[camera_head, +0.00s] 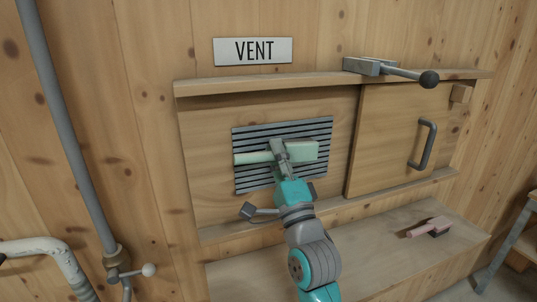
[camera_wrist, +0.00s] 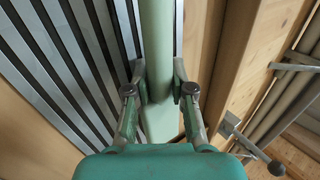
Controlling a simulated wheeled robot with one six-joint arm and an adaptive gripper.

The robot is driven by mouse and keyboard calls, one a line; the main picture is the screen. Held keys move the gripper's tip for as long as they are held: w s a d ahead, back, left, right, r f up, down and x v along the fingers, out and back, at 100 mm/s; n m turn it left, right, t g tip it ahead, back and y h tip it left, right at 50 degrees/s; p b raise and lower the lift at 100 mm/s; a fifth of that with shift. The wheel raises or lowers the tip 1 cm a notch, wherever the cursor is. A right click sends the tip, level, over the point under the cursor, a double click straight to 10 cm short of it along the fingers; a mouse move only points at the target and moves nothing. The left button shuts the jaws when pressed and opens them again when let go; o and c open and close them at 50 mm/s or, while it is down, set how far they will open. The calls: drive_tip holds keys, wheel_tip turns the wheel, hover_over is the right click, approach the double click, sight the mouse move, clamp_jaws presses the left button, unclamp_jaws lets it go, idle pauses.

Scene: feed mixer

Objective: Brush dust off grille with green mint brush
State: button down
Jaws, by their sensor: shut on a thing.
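The grille (camera_head: 318,130) is a dark slatted panel with grey bars, set in the wooden wall under the VENT sign. The green mint brush (camera_head: 253,157) lies across the front of the grille, its handle to the left and its wider head to the right. My gripper (camera_head: 279,150) is shut on the brush. In the wrist view my gripper (camera_wrist: 160,88) has a finger on each side of the mint handle (camera_wrist: 158,35), with the grille slats (camera_wrist: 65,35) close behind. I cannot tell whether the bristles touch the slats, and no dust can be made out.
A pink brush (camera_head: 431,227) lies on the wooden ledge (camera_head: 365,255) at the lower right. A sliding panel with a grey handle (camera_head: 423,145) is right of the grille. A lever latch (camera_head: 390,70) sticks out above it. Pipes (camera_head: 65,140) run along the left.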

sight(299, 161)
drive_tip(key=shift+w+d, duration=0.5)
drive_tip(key=shift+d, duration=0.95)
drive_tip(key=shift+w+d, duration=0.45)
drive_tip(key=shift+d, duration=0.95)
drive_tip(key=shift+w+d, duration=0.5)
drive_tip(key=shift+d, duration=0.95)
drive_tip(key=shift+f, duration=0.1)
drive_tip(key=shift+s+f, duration=0.15)
drive_tip(key=shift+f, duration=0.5)
drive_tip(key=shift+s+a, duration=0.55)
drive_tip(key=shift+a, duration=1.25)
drive_tip(key=shift+s+a, duration=0.5)
drive_tip(key=shift+a, duration=1.25)
drive_tip(key=shift+s+a, duration=0.55)
drive_tip(key=shift+a, duration=1.25)
drive_tip(key=shift+f, duration=0.1)
drive_tip(key=shift+w+d+f, duration=0.2)
drive_tip(key=shift+w+d, duration=0.2)
drive_tip(key=shift+d, duration=0.8)
drive_tip(key=shift+w+d+f, duration=0.2)
drive_tip(key=shift+w+d, duration=0.15)
drive_tip(key=shift+d, duration=0.9)
drive_tip(key=shift+w+d+f, duration=0.2)
drive_tip(key=shift+w+d, duration=0.2)
drive_tip(key=shift+d, duration=0.8)
